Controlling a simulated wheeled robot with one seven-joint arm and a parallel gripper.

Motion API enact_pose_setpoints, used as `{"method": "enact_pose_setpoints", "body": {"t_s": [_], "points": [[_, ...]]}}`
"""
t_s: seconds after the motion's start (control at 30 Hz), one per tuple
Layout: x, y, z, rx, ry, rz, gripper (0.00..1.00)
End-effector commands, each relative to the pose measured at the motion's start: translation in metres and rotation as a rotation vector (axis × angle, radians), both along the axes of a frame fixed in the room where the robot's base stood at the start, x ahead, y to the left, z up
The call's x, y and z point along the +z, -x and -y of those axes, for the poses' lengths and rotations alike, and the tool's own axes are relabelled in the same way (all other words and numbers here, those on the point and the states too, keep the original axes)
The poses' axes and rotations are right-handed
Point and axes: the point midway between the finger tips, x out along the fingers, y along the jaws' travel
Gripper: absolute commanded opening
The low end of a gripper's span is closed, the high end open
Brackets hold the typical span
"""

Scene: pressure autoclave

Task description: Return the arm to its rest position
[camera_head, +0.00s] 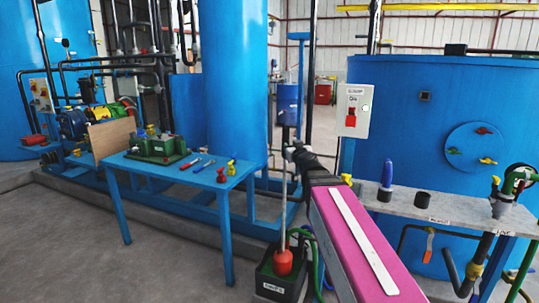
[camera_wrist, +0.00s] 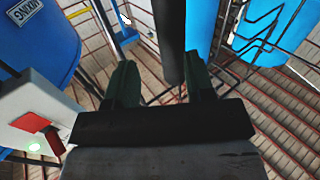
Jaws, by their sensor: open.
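My arm, with a magenta link and a white strip, reaches from the lower right up to the middle of the head view. My gripper (camera_head: 291,152) is at its far end, small and dark, beside a pole. In the wrist view my gripper (camera_wrist: 163,75) shows two dark green fingers set apart, so it is open. Nothing is held between them. A dark post (camera_wrist: 169,30) shows beyond the fingers; I cannot tell how far away it is.
A grey switch box (camera_head: 355,110) with a red switch stands right of the arm; it also shows close at left in the wrist view (camera_wrist: 30,108). A grey shelf (camera_head: 455,216) lies right, a blue tool table (camera_head: 185,178) left. Grey floor (camera_head: 75,245) is free at lower left.

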Motion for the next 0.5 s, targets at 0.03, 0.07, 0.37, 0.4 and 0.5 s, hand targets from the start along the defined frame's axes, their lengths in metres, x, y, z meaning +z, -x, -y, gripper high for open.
{"method": "enact_pose_setpoints", "body": {"t_s": [0.03,0.07,0.37,0.4,0.5], "points": [[-0.027,0.005,-0.003,0.049,0.010,-0.060,0.49],[-0.043,0.008,-0.006,0.080,0.015,-0.101,0.49],[-0.218,0.069,-0.003,0.234,0.050,-0.683,0.49],[-0.241,0.082,0.002,0.227,0.055,-0.772,0.49],[-0.293,0.117,0.020,0.177,0.069,-1.002,0.49]]}}
